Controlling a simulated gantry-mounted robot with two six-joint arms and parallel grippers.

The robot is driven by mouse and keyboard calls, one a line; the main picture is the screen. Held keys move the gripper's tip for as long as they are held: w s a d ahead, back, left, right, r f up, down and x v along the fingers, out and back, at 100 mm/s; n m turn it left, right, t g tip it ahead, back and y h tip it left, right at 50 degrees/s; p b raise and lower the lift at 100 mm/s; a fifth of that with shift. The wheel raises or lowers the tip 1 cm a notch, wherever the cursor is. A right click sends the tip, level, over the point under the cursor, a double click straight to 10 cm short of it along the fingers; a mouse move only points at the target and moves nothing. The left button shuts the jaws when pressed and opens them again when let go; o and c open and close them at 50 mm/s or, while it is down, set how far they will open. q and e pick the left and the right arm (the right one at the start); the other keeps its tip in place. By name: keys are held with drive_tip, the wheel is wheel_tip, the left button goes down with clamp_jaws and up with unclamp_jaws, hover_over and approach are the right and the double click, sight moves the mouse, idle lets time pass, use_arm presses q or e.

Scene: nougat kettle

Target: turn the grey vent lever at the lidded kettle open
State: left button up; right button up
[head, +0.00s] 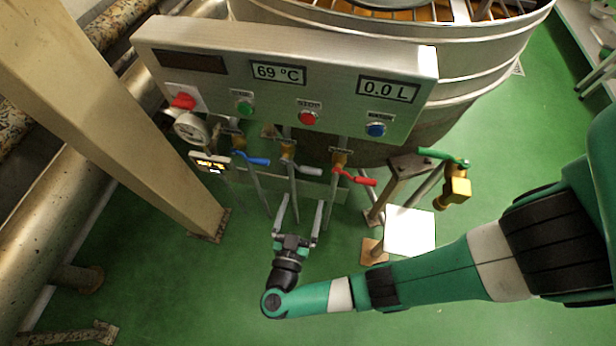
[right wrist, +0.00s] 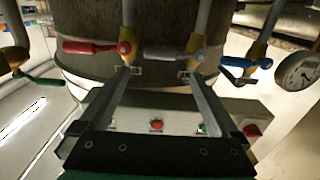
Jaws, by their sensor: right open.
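The grey vent lever (head: 308,170) sits on a brass valve below the control panel, between the blue lever (head: 252,159) and the red lever (head: 356,177). Its handle points right in the head view. My right gripper (head: 302,204) is open and empty, just below the grey lever in the head view. In the right wrist view the grey lever (right wrist: 168,53) lies ahead of the spread fingertips (right wrist: 158,72), roughly between them; I cannot tell whether they touch it. The big metal kettle (head: 470,60) stands behind the panel. My left gripper is not in view.
The control panel (head: 225,65) with buttons and displays overhangs the levers. A green lever (head: 443,156) on a brass valve is to the right. A gauge (head: 191,128) and beige post (head: 110,110) stand at the left. The green floor (head: 200,290) is open in front.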

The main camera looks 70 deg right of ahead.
drive_tip(key=w+d+b, duration=0.1)
drive_tip(key=d, duration=0.7)
drive_tip(key=shift+w+d+b, duration=0.2)
drive_tip(key=shift+d+b, duration=0.1)
clamp_jaws()
